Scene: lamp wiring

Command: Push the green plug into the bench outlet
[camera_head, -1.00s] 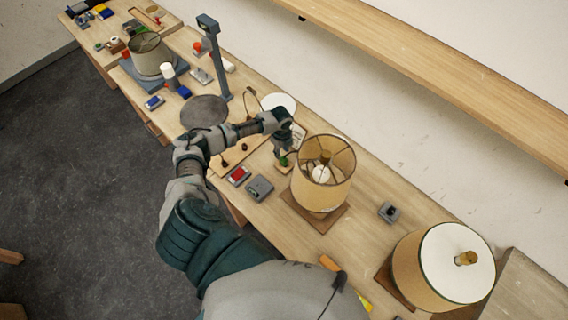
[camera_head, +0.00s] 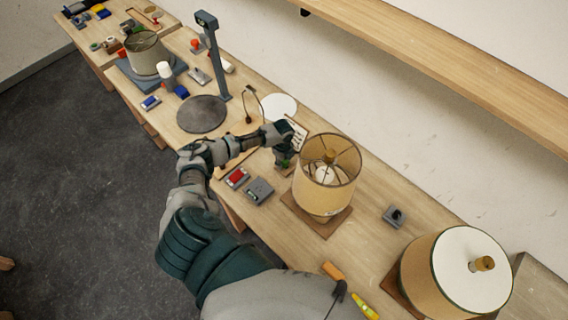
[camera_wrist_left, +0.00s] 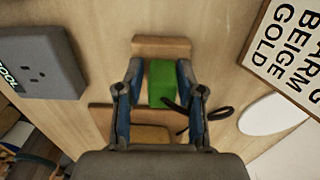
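The green plug (camera_wrist_left: 161,84) lies in the left wrist view between the two blue-padded fingers of my left gripper (camera_wrist_left: 159,88). A narrow gap shows on the plug's left side, so the fingers look open around it. Its black cord (camera_wrist_left: 200,108) curls out to the right. In the head view my left gripper (camera_head: 284,160) points down at the bench beside a beige lamp, with the plug mostly hidden. A grey box with slots (camera_wrist_left: 40,62), apparently the outlet, lies left of the gripper; it seems to be the grey box (camera_head: 259,190) in the head view. My right gripper is out of view.
A wooden block (camera_wrist_left: 162,47) sits just beyond the plug. A lettered card (camera_wrist_left: 290,50) and a white disc (camera_wrist_left: 272,114) are to the right. The beige lamp (camera_head: 325,178) stands close to the gripper. Another grey box (camera_head: 396,216) has clear bench around it.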

